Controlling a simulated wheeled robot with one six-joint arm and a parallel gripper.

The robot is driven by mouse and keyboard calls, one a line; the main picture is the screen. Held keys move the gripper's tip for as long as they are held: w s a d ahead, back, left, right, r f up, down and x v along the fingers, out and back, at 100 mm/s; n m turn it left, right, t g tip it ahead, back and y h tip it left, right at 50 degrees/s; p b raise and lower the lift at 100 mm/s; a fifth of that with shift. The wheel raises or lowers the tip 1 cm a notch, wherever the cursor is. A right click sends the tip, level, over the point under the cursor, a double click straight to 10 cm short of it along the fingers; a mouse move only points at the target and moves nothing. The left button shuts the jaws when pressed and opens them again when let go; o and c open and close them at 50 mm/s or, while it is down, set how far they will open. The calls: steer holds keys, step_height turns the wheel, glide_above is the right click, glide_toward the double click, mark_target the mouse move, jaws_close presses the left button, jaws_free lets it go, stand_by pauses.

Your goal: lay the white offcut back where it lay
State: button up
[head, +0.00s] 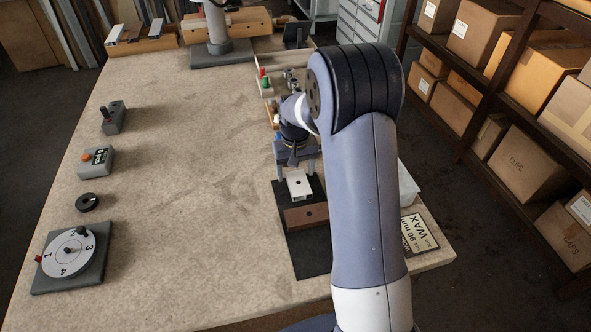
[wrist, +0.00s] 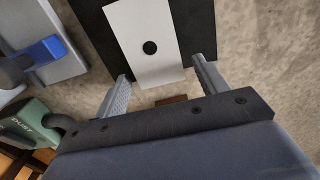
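The white offcut (head: 299,184), a pale block with a dark hole, is near the far end of the black mat (head: 308,258). My gripper (head: 296,170) is at the far end of the offcut, one finger on each side. The wrist view shows my gripper (wrist: 160,68) open, with a gap between each fingertip and the offcut. Whether the tips reach down beside it or stay above I cannot tell.
A brown block (head: 306,216) lies across the mat just nearer than the white offcut. A teal DUST container (wrist: 32,122) is close by in the wrist view. The table's middle (head: 190,190) is clear.

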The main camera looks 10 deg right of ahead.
mark_target(296, 174)
steer(key=shift+r, duration=0.1)
step_height(296, 174, up, 12)
stand_by(0.6)
